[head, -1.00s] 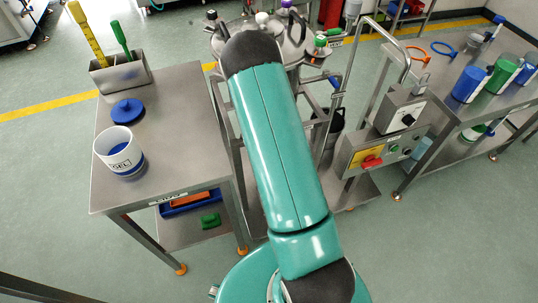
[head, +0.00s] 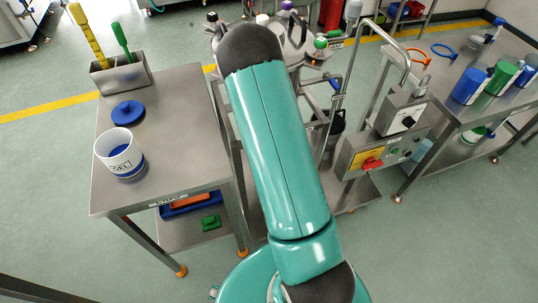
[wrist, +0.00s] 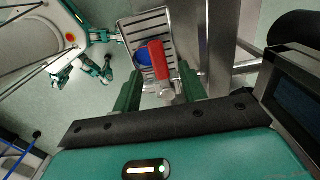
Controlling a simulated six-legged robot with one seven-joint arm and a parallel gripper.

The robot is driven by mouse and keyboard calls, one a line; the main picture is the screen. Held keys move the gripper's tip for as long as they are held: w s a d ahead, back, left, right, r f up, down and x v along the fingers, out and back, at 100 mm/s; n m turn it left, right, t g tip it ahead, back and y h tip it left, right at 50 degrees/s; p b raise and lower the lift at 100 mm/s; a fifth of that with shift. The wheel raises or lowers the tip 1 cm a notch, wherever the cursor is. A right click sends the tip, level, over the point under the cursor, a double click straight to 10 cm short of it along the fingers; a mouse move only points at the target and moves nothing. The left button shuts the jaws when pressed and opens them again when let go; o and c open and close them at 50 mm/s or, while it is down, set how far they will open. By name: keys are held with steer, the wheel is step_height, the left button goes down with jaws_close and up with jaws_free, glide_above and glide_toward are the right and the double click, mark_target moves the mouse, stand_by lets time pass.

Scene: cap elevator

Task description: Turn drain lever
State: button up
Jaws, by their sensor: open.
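In the wrist view a red lever handle (wrist: 158,60) stands on a grey metal valve fitting (wrist: 166,92). My gripper (wrist: 159,72) has its two green fingers apart, one on each side of the lever. Gaps show between the lever and both fingers, so it is not gripped. In the head view my own arm hides the gripper and this lever. The steel vessel (head: 291,40) shows only in part behind the arm.
A slotted metal tray (wrist: 133,29) and a blue round thing (wrist: 143,56) lie beyond the lever. Steel tubes (wrist: 222,45) run close on the right. In the head view a steel table (head: 180,130) is left, and a control box (head: 385,150) with a red switch is right.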

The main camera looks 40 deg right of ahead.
step_height(320, 180, up, 10)
stand_by(0.3)
stand_by(0.3)
steer(key=s+a+r+n+t+y, duration=0.1)
steer(key=s+a+r+n, duration=0.1)
steer(key=a+r+n, duration=0.45)
steer(key=s+a+r+n+t, duration=0.25)
steer(key=a+r, duration=0.45)
steer(key=r, duration=0.5)
steer(key=s+a+r+n+t, duration=0.1)
steer(key=s+a+r+n, duration=0.3)
steer(key=s+r+n, duration=0.1)
steer(key=s+a+r+n+t+h, duration=0.1)
steer(key=s+a+r+n, duration=0.4)
steer(key=s, duration=0.5)
steer(key=shift+n, duration=1.2)
